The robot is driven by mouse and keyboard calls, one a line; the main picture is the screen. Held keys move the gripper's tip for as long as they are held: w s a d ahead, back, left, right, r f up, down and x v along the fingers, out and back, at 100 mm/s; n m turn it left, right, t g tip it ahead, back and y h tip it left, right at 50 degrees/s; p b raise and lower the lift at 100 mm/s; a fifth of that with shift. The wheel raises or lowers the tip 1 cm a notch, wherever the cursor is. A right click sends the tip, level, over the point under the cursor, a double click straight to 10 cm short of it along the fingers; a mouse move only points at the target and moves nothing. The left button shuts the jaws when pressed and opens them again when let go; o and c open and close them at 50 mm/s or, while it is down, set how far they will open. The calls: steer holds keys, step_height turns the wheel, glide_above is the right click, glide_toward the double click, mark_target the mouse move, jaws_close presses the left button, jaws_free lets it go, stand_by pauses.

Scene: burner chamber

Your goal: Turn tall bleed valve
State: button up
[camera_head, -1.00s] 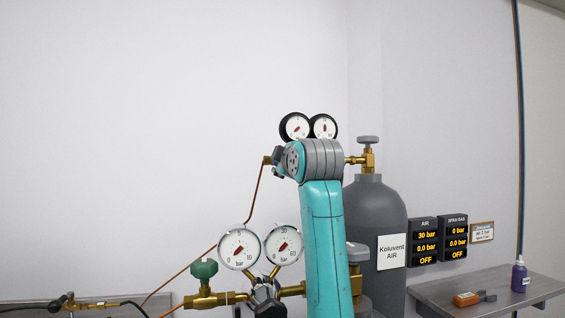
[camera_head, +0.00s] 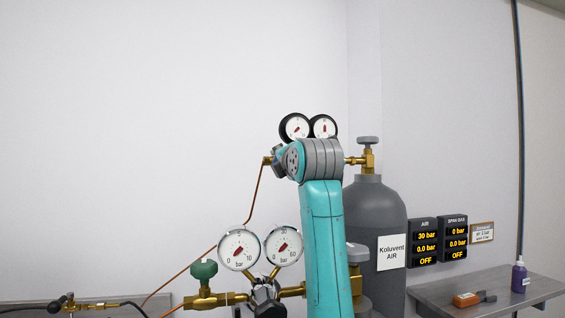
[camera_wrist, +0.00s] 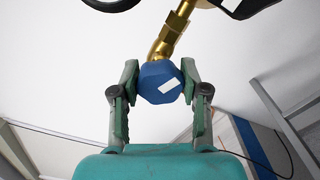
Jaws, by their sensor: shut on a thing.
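A blue faceted knob (camera_wrist: 160,84) with a white mark sits on a brass stem (camera_wrist: 172,36) in the wrist view. My gripper (camera_wrist: 159,80) is shut on this knob, one green finger on each side of it. In the head view the knob and my fingers are hidden behind my arm. Two black-rimmed gauges (camera_head: 296,127) show above my arm, with brass fittings on both sides.
A nearer regulator with two large gauges (camera_head: 239,250) and a green knob (camera_head: 204,272) stands at the lower left of my arm. A thin copper line (camera_head: 257,192) runs down left. Wall displays (camera_head: 423,242) and a shelf (camera_head: 500,289) are at right.

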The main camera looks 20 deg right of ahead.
steer(key=shift+n, duration=1.1)
steer(key=shift+f, duration=0.1)
steer(key=o, duration=1.2)
steer(key=shift+c, duration=0.2)
steer(key=s, duration=1.2)
